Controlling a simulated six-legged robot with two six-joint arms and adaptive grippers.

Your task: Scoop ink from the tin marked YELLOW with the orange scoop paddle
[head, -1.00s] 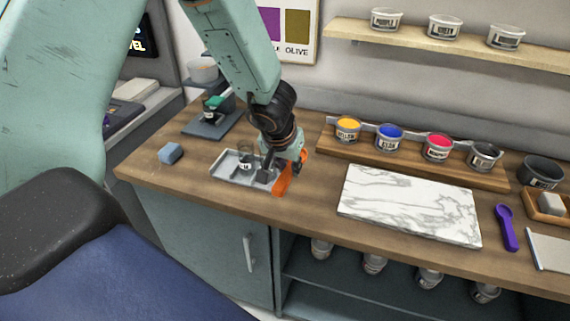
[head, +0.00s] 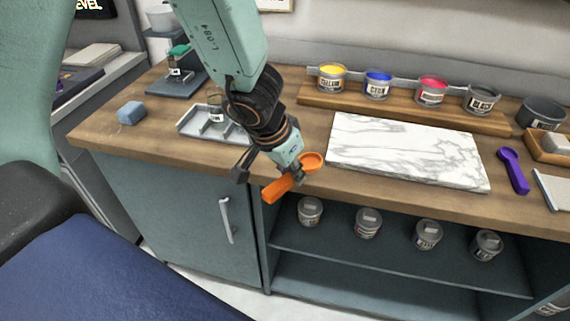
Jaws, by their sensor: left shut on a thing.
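My left gripper (head: 297,172) is shut on the orange scoop paddle (head: 280,188). The paddle is held at the front edge of the bench, handle pointing down-left and the round bowl (head: 312,160) up-right, near the marble slab's left end. The tin marked YELLOW (head: 332,79) stands open on the wooden rack at the back, full of yellow ink. It is beyond the paddle and up from it in the picture, well apart. My right gripper is not in view.
Blue (head: 377,86), red (head: 431,92) and black (head: 481,99) tins share the wooden rack (head: 405,108). A marble slab (head: 408,152) lies in front. A grey tray (head: 190,126) is left of my gripper. A purple scoop (head: 513,170) lies right. Closed tins stand on the shelf below (head: 400,262).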

